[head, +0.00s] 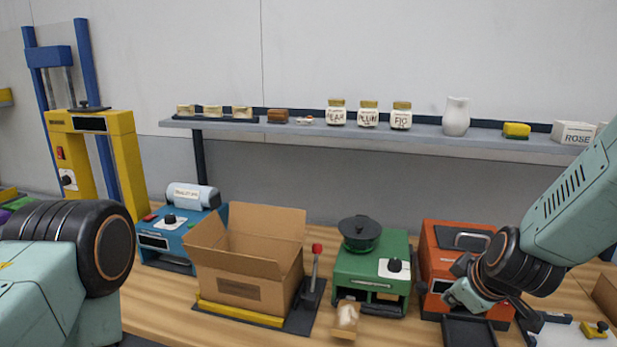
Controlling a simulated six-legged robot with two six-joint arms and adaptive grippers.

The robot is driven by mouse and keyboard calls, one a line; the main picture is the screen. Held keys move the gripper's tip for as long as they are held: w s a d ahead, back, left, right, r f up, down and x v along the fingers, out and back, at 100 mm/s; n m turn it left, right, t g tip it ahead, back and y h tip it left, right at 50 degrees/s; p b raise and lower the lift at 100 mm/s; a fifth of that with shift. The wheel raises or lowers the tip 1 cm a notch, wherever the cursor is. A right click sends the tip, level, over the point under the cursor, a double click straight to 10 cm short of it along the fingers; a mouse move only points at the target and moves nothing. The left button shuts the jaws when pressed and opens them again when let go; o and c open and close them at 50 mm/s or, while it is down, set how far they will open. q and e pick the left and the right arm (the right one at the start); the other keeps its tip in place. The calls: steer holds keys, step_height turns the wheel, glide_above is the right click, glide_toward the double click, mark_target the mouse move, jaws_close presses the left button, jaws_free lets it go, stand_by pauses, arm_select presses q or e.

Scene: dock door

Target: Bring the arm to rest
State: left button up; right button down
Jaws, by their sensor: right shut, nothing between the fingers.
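My right arm (575,205) comes in from the right, with its dark wrist joint bent downward.
An open cardboard box (240,275), a red-knobbed lever (316,262), a green machine (345,275) with a black pot, and a blue machine (165,245) crowd the bench. A yellow press (125,150) stands left. The rear shelf (350,132) holds jars and a white pitcher (456,116).

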steer(key=s+f+m+g+b, duration=0.1)
steer(key=s+f+m+b, duration=0.2)
steer(key=s+f, duration=0.35)
steer(key=s+a+f+m+b, duration=0.1)
steer(key=s+f+m+b, duration=0.15)
steer(key=f, duration=0.65)
steer(key=s+f+m+g+b, duration=0.1)
steer(key=s+f+m+b, duration=0.25)
steer(key=s+f, duration=0.35)
arm_select(q)
step_height(320, 180, down, 17)
steer(key=b, duration=0.7)
steer(key=shift+r+b, duration=0.2)
steer(key=shift+b, duration=0.15)
arm_select(e)
steer(key=s+a+f+g, duration=0.2)
steer(key=s+f+g, duration=0.3)
steer(key=s+f, duration=1.4)
steer(key=shift+s+a+f, duration=0.2)
steer(key=shift+s+f, duration=0.05)
steer(key=shift+s, duration=0.3)
arm_select(q)
steer(key=shift+s+d, duration=0.15)
steer(key=shift+d, duration=0.05)
arm_select(e)
steer(key=shift+d, duration=0.1)
arm_select(q)
steer(key=shift+a, duration=0.1)
